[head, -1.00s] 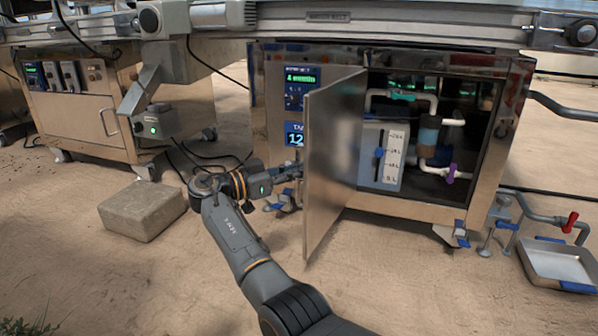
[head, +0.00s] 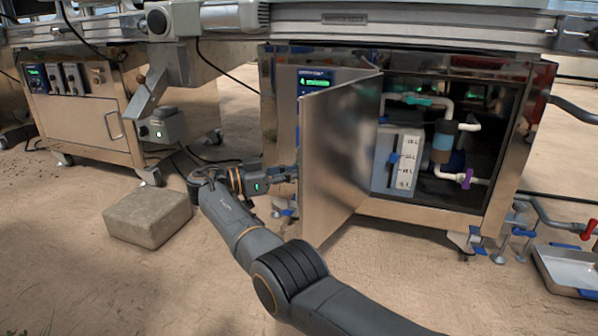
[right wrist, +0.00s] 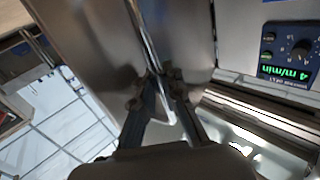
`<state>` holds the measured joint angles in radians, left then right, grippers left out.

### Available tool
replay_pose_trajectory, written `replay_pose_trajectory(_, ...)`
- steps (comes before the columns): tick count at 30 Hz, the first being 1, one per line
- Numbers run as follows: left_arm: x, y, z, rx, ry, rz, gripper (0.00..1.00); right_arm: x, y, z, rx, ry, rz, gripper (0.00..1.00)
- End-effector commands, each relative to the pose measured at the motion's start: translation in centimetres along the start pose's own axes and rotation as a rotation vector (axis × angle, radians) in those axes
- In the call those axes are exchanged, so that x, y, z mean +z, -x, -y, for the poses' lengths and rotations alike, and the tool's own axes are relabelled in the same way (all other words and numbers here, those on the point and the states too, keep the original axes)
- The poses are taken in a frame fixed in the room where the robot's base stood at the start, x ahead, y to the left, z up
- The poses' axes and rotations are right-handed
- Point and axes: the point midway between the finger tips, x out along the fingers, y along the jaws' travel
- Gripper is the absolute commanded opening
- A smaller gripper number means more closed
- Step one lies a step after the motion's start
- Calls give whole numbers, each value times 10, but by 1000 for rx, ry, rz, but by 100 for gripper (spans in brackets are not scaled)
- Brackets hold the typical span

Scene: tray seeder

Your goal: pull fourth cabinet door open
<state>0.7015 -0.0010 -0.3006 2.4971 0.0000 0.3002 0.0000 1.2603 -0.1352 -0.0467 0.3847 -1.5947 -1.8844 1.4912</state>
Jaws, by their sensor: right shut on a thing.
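The cabinet door (head: 338,160) is a plain metal panel standing well open, swung out to the left of the cabinet opening. Its inner face shows in the head view; its outer face (right wrist: 95,40) shows in the right wrist view. My right gripper (head: 290,173) is at the outer side, its fingertips partly hidden by the door edge. In the right wrist view, my right gripper's fingers (right wrist: 160,92) are shut on the door's bar handle (right wrist: 147,45). My left gripper is not in view.
Inside the open cabinet (head: 428,216) are white pipes and a scaled tank (head: 405,160). A stone block (head: 148,213) lies on the floor left of my arm. Another cabinet (head: 85,125) stands at left. A metal tray (head: 575,268) lies at right. The sandy floor in front is mostly clear.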

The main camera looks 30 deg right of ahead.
Motion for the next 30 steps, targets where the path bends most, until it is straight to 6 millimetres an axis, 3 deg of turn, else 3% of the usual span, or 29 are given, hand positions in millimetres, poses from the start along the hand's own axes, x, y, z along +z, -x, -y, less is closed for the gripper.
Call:
replay_pose_trajectory(7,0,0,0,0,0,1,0,3,4,-1,-2,5,7,0)
replay_pose_trajectory(8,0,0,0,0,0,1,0,3,4,-1,-2,5,7,15)
replay_pose_trajectory(9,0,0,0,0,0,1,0,3,4,-1,-3,5,7,23)
replay_pose_trajectory(11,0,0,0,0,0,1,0,3,4,-1,-3,4,6,32)
replay_pose_trajectory(22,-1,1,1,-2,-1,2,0,-4,2,0,-2,-2,3,32)
replay_pose_trajectory(30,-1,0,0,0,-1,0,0,-51,2,0,-2,-4,3,32)
